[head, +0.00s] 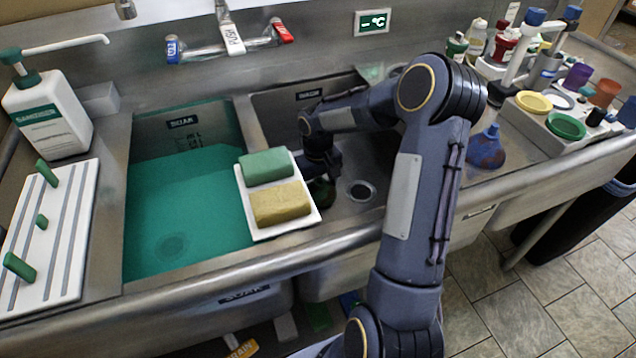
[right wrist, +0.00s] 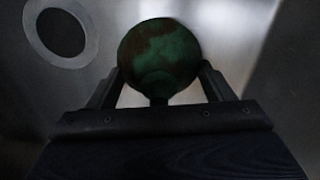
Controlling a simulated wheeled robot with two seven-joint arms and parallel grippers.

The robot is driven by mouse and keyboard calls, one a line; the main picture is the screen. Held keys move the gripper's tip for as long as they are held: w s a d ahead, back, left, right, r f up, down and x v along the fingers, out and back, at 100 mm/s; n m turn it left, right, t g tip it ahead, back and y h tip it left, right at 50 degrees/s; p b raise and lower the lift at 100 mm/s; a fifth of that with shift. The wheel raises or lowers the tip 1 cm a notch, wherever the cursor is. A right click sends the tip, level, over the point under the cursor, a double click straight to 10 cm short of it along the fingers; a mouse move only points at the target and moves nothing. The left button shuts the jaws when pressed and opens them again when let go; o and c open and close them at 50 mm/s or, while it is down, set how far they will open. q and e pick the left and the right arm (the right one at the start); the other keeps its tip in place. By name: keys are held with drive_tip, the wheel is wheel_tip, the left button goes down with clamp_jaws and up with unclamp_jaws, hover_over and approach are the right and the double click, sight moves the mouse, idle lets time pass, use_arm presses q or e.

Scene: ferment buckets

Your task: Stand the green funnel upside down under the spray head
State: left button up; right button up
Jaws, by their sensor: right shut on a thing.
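The green funnel (head: 322,192), stained brown, is in the right basin, mostly hidden behind the sponge tray and my arm. My right gripper (head: 320,160) reaches down into this basin and is shut on it. In the right wrist view the funnel (right wrist: 158,58) sits between the two fingers (right wrist: 158,92), its round green-brown body towards the basin floor. I cannot tell whether it touches the floor. A white piece marked PUSH (head: 233,40) hangs at the wall tap, and a metal nozzle (head: 125,8) shows at the top edge; which is the spray head is unclear. My left gripper is out of view.
The basin's drain (head: 361,190) lies right of the funnel. A white tray (head: 246,214) with green and yellow sponges spans the divider beside the green-filled soak basin (head: 180,215). A stained blue funnel (head: 487,150) and a crowded rack (head: 540,125) stand at right.

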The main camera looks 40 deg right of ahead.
drive_tip(key=shift+f+b, duration=0.35)
drive_tip(key=shift+f, duration=0.1)
drive_tip(key=o, duration=1.6)
drive_tip(key=shift+r, duration=0.15)
drive_tip(key=shift+r+p, duration=0.8)
drive_tip(key=shift+r, duration=0.05)
drive_tip(key=shift+r, duration=0.15)
drive_tip(key=shift+r+p, duration=0.75)
drive_tip(key=shift+r, duration=0.1)
drive_tip(key=shift+r, duration=0.15)
drive_tip(key=shift+r+p, duration=0.75)
drive_tip(key=shift+r, duration=0.1)
